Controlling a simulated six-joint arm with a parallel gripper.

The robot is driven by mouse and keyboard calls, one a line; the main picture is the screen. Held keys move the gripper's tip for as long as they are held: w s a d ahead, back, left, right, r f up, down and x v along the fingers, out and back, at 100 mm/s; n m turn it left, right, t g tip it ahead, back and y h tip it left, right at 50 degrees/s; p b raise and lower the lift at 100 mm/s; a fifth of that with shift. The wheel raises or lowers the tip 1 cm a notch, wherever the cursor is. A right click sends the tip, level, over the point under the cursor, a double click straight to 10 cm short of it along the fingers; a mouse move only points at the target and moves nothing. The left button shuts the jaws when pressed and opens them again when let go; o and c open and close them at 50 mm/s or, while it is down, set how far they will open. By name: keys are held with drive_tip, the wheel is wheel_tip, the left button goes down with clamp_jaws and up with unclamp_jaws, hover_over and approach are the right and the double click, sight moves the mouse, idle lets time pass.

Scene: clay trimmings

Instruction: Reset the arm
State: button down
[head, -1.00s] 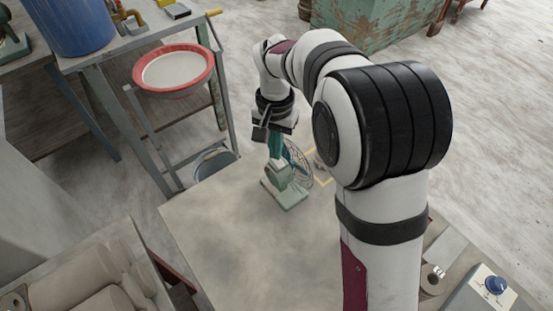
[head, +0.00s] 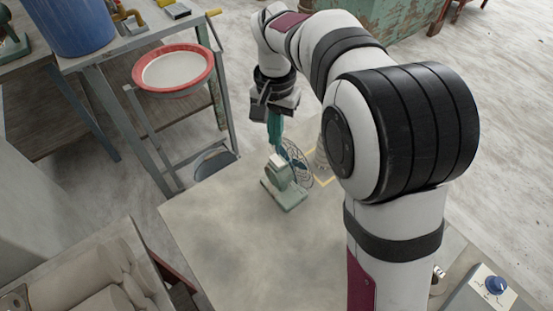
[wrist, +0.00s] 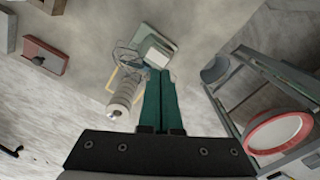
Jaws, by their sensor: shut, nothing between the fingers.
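My gripper (head: 274,138) hangs from the arm with its teal fingers pointing down, above the far part of the grey table (head: 225,240). In the wrist view its two fingers (wrist: 160,78) lie side by side, closed together with nothing between them. In the head view the fingers stand just behind a small green fan (head: 286,190) with a wire cage. In the wrist view the fan (wrist: 157,52) lies beyond the fingertips. I cannot tell how large the gap is.
A pale ribbed cylinder (wrist: 124,92) stands near a yellow outline (head: 325,181) beside the fan. A red-rimmed basin (head: 174,70) sits on a metal frame at left. Clay rolls (head: 85,285) lie at lower left, a control box with a blue knob (head: 495,286) at lower right. The table's front is clear.

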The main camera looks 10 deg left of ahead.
drive_tip(key=shift+r, duration=0.8)
drive_tip(key=s+d+r+m+y, duration=0.1)
drive_tip(key=s+d, duration=0.4)
drive_tip(key=s, duration=0.3)
drive_tip(key=s+d+r+m, duration=0.1)
drive_tip(key=s+d, duration=0.5)
drive_tip(key=s, duration=0.3)
drive_tip(key=s+d+f, duration=0.1)
drive_tip(key=s+f, duration=0.2)
drive_tip(key=s, duration=0.6)
drive_tip(key=shift+s+d+f+m+y, duration=0.2)
drive_tip(key=shift+s+m+y, duration=0.1)
drive_tip(key=shift+y, duration=0.1)
drive_tip(key=shift+w, duration=0.1)
